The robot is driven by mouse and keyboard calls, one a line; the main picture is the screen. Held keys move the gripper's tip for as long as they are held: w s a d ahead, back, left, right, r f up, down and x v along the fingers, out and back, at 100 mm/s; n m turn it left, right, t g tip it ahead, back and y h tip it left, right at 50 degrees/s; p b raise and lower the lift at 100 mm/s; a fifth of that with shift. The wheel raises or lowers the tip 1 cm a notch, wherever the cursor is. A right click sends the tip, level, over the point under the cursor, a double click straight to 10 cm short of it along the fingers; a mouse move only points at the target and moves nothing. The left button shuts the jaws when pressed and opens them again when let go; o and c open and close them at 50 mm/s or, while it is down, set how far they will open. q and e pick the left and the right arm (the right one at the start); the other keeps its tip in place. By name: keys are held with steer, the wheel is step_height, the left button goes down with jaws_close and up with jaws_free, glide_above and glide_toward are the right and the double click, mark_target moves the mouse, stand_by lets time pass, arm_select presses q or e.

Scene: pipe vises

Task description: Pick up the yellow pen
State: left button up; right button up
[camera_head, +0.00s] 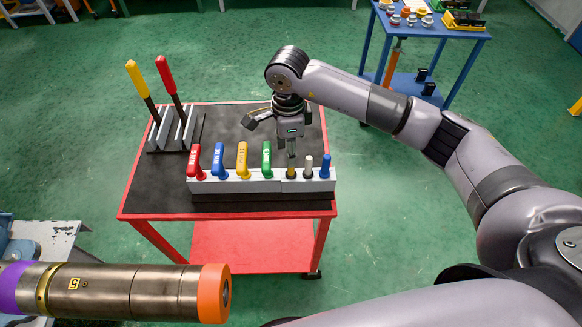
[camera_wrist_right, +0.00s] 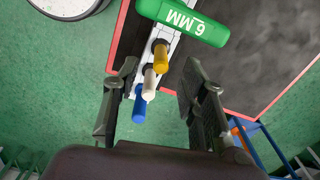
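The yellow pen (camera_head: 291,168) stands upright in the right part of the white rack, beside a white pen (camera_head: 308,166) and a blue pen (camera_head: 325,166). In the right wrist view my gripper (camera_wrist_right: 158,105) is open and empty. The blue pen (camera_wrist_right: 139,105) and white pen (camera_wrist_right: 149,85) appear between its fingers. The yellow pen (camera_wrist_right: 160,55) shows beyond them, next to the green handle (camera_wrist_right: 194,24). My left gripper is not in view.
Red, blue, yellow and green handles (camera_head: 267,155) stand left of the pens. Yellow- and red-handled tools (camera_head: 140,80) stand in a holder on the red cart (camera_head: 140,200). A metal pipe (camera_head: 110,290) with an orange end lies at lower left. A blue table (camera_head: 440,30) stands behind right.

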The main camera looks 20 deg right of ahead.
mark_target(291, 173)
steer(key=f+p, duration=0.2)
steer(key=f, duration=0.3)
steer(key=shift+d+f+p, duration=0.2)
steer(key=shift+d+p, duration=0.15)
steer(key=shift+p, duration=0.05)
steer(key=shift+w+f, duration=0.1)
steer(key=shift+f, duration=0.1)
steer(key=shift+c, duration=0.5)
jaws_close()
